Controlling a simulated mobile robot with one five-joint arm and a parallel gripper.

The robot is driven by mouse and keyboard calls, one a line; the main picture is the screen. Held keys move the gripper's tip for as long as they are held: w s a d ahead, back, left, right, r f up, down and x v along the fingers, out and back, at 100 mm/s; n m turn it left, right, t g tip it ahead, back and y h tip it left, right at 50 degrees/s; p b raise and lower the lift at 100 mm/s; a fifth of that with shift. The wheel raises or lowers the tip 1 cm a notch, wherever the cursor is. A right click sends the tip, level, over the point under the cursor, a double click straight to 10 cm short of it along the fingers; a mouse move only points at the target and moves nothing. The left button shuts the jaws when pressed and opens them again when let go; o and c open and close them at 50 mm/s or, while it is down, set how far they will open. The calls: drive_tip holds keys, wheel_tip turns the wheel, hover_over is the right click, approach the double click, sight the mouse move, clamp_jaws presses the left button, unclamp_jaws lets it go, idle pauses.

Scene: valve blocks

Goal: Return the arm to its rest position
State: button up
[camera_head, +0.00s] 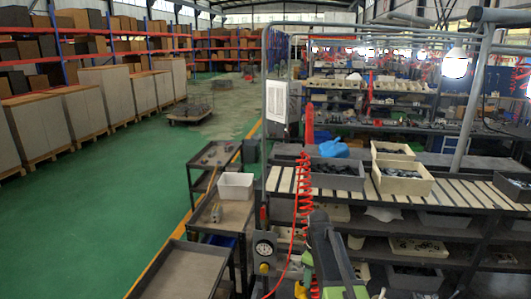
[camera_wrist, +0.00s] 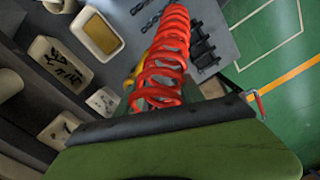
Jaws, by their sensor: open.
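My gripper (camera_wrist: 165,122) fills the lower part of the wrist view as a broad green piece with a black front edge. It is open, and I see nothing held at that edge. The separate fingertips cannot be made out. In the head view a green and dark grey part of my arm rises at the bottom, right of centre. A red coiled hose (camera_head: 304,200) hangs just left of it. The red coil also shows in the wrist view (camera_wrist: 165,55), just beyond the black edge; I cannot tell whether they touch.
A slatted workbench (camera_head: 450,194) with bins of dark parts stands at the right. A dark cart (camera_head: 188,272) and a white bin (camera_head: 236,186) stand left of my arm. The green floor (camera_head: 95,225) is open at the left, with shelving behind. Small containers (camera_wrist: 101,34) show in the wrist view.

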drive_tip(key=s+f+m+b, duration=0.5)
drive_tip(key=s+f+b, duration=0.2)
drive_tip(key=f+b, duration=0.3)
drive_tip(key=s+f+m+b, duration=0.5)
drive_tip(key=s+f+b, duration=0.3)
drive_tip(key=f+b, duration=0.2)
drive_tip(key=shift+a+f+m+b, duration=0.15)
drive_tip(key=shift+f+m+b, duration=0.2)
drive_tip(key=shift+m, duration=0.05)
idle(0.4)
